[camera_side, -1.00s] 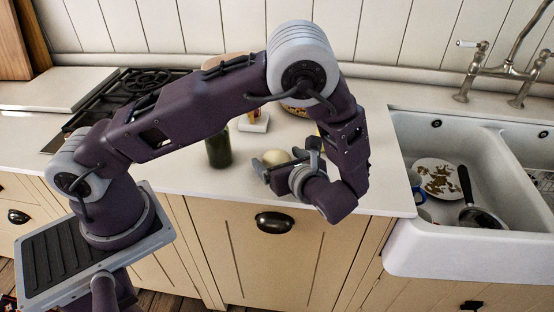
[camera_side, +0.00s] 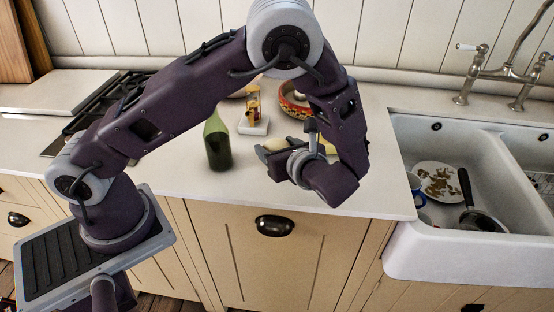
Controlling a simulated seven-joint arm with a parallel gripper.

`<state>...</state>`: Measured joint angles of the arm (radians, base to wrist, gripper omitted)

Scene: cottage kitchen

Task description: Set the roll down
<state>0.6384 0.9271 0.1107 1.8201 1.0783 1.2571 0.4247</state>
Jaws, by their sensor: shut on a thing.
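The roll (camera_side: 274,143) is a pale, rounded thing at my gripper's fingers, partly hidden by the gripper and wrist. My gripper (camera_side: 266,150) is shut on the roll near the front of the white countertop (camera_side: 222,190). The gripper lies sideways, with its fingers pointing left. I cannot tell whether the roll touches the counter or hangs just above it.
A green bottle (camera_side: 217,145) stands just left of the gripper. Behind are a small jar (camera_side: 253,102), a white dish (camera_side: 254,128) and a red patterned bowl (camera_side: 291,97). The sink (camera_side: 455,250) is at the right, the hob (camera_side: 100,100) at the left.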

